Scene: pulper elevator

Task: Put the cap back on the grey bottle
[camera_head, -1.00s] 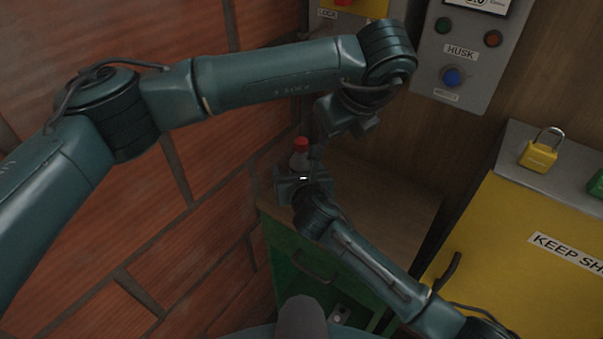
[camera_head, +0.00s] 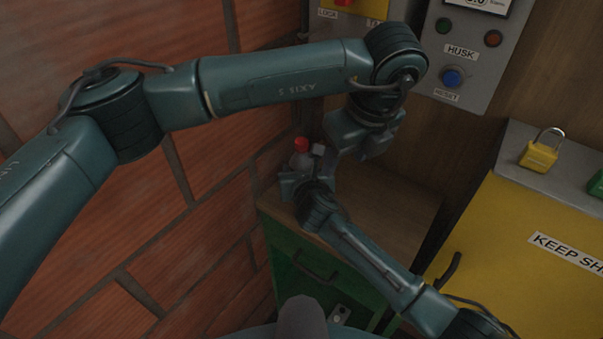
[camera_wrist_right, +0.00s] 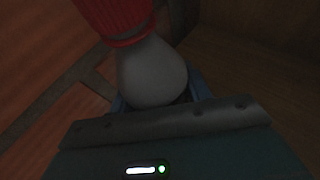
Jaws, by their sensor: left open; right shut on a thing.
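The grey bottle (camera_head: 300,161) stands over the back left of the wooden cabinet top, with the red cap (camera_head: 301,143) on its neck. In the right wrist view the bottle (camera_wrist_right: 151,74) meets the ribbed red cap (camera_wrist_right: 116,18) directly. I cannot tell how tightly the cap sits. My right gripper (camera_head: 297,180) is shut around the bottle's lower body, which it hides. My left gripper (camera_head: 325,162) is open and empty, just right of the bottle and apart from the cap.
The wooden cabinet top (camera_head: 400,205) is clear on its right side. A brick wall (camera_head: 210,190) stands close on the left. A grey control panel (camera_head: 462,55) hangs behind. A yellow cabinet (camera_head: 520,240) with a yellow padlock (camera_head: 538,157) on top stands right.

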